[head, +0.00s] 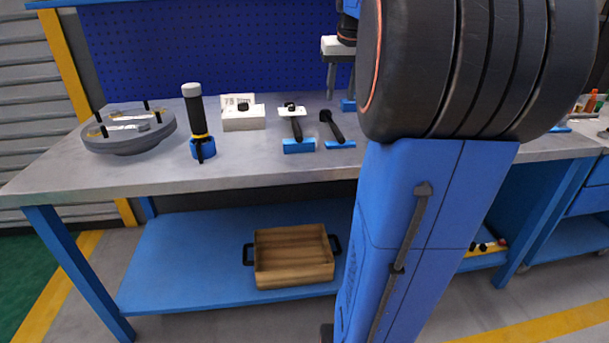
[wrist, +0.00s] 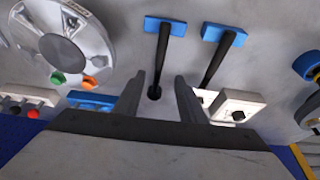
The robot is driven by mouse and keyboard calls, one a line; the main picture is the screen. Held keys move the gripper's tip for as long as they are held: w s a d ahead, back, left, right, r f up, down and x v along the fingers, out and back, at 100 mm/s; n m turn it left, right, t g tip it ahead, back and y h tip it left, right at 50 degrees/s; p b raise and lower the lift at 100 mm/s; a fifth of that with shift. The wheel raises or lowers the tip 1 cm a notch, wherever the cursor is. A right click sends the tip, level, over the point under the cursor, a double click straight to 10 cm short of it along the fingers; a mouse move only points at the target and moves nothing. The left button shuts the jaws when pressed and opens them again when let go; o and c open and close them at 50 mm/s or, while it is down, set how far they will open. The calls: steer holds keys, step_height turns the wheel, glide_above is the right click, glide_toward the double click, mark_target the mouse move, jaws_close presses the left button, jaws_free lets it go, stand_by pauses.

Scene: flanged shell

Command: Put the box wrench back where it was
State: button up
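A dark long-handled tool (head: 333,127), which looks like the box wrench, lies on the bench with its handle end over a blue rest. It also shows in the wrist view (wrist: 166,58), its rounded end between and below my fingertips. A second dark-handled tool (head: 296,128) lies to its left on another blue rest, its head by a white block; I cannot tell its kind. My gripper (head: 332,92) points down over the back of the bench, partly hidden by my arm. In the wrist view its two fingers (wrist: 159,78) are apart with nothing held.
A white box (head: 243,118) and an upright black cylinder in a blue base (head: 197,120) stand left. A round grey flange with posts (head: 128,142) is at far left. A silver round housing (wrist: 70,45) shows in the wrist view. The front bench strip is clear.

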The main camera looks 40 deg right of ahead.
steer(key=s+a+f+n+y, duration=0.1)
steer(key=s+a+f+n, duration=0.2)
steer(key=a, duration=0.8)
steer(key=s+a+f, duration=0.3)
steer(key=a+f, duration=0.3)
steer(key=a, duration=0.5)
steer(key=s+a+f+n+t+y, duration=0.1)
steer(key=s+a+f+n, duration=0.2)
steer(key=s+a+f, duration=0.8)
step_height(320, 180, down, 2)
steer(key=shift+s+a+f, duration=0.1)
steer(key=shift+s+a, duration=0.3)
steer(key=shift+a, duration=0.05)
steer(key=shift+o, duration=0.2)
